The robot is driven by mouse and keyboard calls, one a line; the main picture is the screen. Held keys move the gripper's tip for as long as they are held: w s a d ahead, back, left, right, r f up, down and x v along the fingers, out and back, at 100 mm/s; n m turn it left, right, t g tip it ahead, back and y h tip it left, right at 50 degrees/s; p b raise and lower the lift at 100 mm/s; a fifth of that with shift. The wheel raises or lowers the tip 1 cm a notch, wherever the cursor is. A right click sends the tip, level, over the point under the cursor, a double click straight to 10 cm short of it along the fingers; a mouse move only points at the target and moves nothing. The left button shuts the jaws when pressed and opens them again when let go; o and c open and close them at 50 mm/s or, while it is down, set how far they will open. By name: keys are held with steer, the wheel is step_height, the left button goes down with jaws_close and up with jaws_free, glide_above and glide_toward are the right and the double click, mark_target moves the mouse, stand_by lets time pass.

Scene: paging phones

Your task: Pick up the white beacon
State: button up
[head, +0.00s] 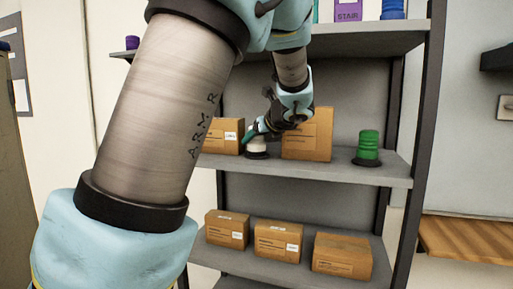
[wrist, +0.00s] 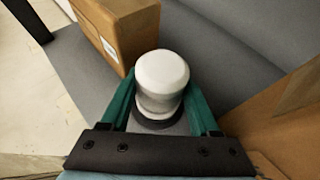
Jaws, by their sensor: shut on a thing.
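The white beacon (wrist: 162,78) stands upright on the grey middle shelf (head: 398,170), with a dark ring at its base. In the wrist view it sits between the two green fingers of my gripper (wrist: 160,103), one on each side. The fingers are shut on its body. In the head view the white beacon (head: 256,146) shows small below my gripper (head: 254,138), between two cardboard boxes. I cannot tell any gap between its base and the shelf.
A cardboard box (head: 224,136) stands left of the beacon and a larger box (head: 308,138) right of it, both close. A green beacon (head: 368,146) stands farther right. Several boxes sit on the shelf below. The upper shelf (head: 375,40) hangs above my gripper.

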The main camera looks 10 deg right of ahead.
steer(key=shift+s+f, duration=0.1)
jaws_close()
stand_by(0.3)
